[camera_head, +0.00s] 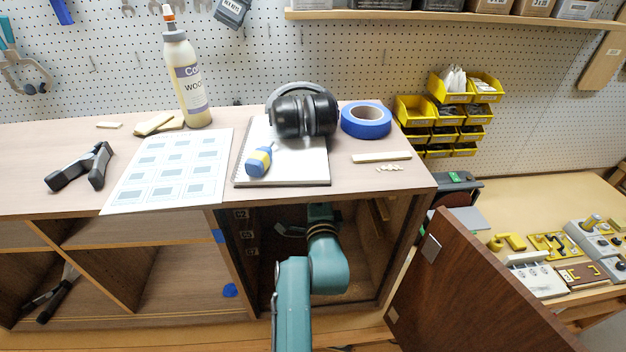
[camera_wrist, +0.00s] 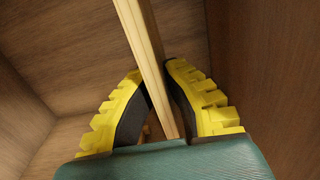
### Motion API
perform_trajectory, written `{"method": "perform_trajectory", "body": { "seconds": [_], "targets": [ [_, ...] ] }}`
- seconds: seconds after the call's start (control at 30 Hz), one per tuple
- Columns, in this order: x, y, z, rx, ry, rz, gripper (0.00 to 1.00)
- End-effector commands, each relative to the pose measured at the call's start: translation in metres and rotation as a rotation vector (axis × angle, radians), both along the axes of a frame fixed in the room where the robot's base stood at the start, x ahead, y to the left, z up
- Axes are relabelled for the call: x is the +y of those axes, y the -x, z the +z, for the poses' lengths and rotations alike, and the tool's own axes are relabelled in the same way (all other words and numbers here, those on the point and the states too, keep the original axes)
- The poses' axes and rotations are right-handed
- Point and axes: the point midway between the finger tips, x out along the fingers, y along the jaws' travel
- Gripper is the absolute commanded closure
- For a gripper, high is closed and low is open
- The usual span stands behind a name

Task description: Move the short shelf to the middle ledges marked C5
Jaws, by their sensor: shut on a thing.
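My gripper (camera_wrist: 157,78) has yellow ribbed fingers with dark pads and is shut on the short shelf (camera_wrist: 140,35), a thin pale wooden board seen edge-on in the wrist view. The board runs up and away between the fingers. In the camera_head view my arm reaches into the open right-hand cabinet bay, and it hides the fingers and most of the board. The C5 mark (camera_head: 247,234) is on the bay's left wall, between the C2 mark (camera_head: 241,214) and the C7 mark (camera_head: 252,252). A pale wooden ledge (camera_head: 381,208) shows on the right wall.
The cabinet door (camera_head: 470,285) stands open at the right. The bench top above the bay holds ear muffs (camera_head: 303,112), blue tape (camera_head: 366,121), a notebook (camera_head: 285,170) and a glue bottle (camera_head: 187,85). The bay walls are close around my gripper.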

Motion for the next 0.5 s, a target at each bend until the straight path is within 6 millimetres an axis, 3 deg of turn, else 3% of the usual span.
{"method": "perform_trajectory", "body": {
  "seconds": [0.5],
  "targets": [
    [0.0,0.0,0.015,-0.004,-0.001,0.0,1.0]
  ]
}}
